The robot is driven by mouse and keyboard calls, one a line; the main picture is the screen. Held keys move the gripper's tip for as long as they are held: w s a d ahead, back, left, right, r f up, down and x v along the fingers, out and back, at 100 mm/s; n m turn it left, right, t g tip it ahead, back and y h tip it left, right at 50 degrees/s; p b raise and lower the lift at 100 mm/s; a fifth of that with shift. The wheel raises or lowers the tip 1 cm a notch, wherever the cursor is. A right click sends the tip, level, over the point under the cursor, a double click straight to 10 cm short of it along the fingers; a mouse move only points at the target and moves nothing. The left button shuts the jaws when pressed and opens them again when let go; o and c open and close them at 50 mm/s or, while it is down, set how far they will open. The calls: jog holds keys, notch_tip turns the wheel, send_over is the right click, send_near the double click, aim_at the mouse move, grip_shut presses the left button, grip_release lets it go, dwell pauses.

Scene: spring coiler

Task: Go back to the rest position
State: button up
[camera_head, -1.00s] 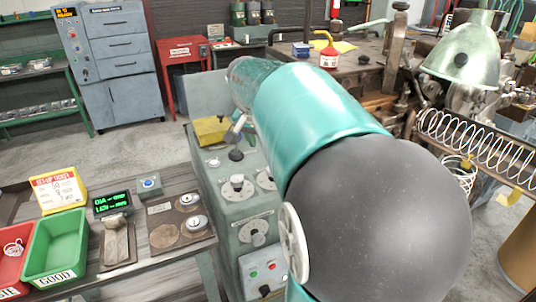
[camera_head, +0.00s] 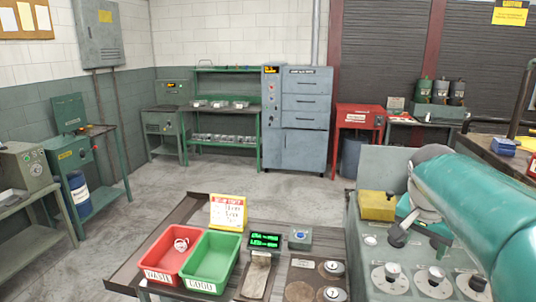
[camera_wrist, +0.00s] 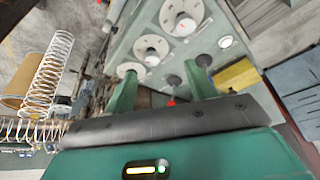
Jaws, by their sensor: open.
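My gripper (camera_wrist: 161,70) shows in the wrist view with its two green fingers apart and nothing between them that I can see it holding. Behind the fingers is the grey-green control panel (camera_wrist: 150,22) with its round dials and black knobs. A small red knob (camera_wrist: 171,102) appears in the gap, and I cannot tell its distance. In the head view my teal arm reaches in from the right over the control panel (camera_head: 362,262). The gripper's fingers are not clear there.
A yellow block (camera_head: 377,205) sits on the panel's back corner. Left of it, a bench holds a red bin (camera_head: 160,262), a green bin (camera_head: 212,250) and a green-lit display (camera_head: 265,242). A coiled spring (camera_wrist: 48,75) is at the left in the wrist view. Open floor lies behind the bench.

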jog(key=s+a+f+n+t+y, duration=0.1)
jog(key=s+a+f+n, duration=0.1)
jog(key=a, duration=0.5)
jog(key=s+a+f+n+t+y, duration=0.1)
jog(key=s+a+f+n, duration=0.2)
jog(key=s+a+n, duration=0.2)
jog(key=s+a+f+n+t+y, duration=0.1)
jog(key=s+a+f+n, duration=0.1)
jog(key=s+a+n, duration=0.2)
jog(key=s+a, duration=0.2)
jog(key=a, duration=0.2)
jog(key=shift+a+f+y, duration=0.15)
jog(key=shift+a+y, duration=0.15)
jog(key=shift+a, duration=0.1)
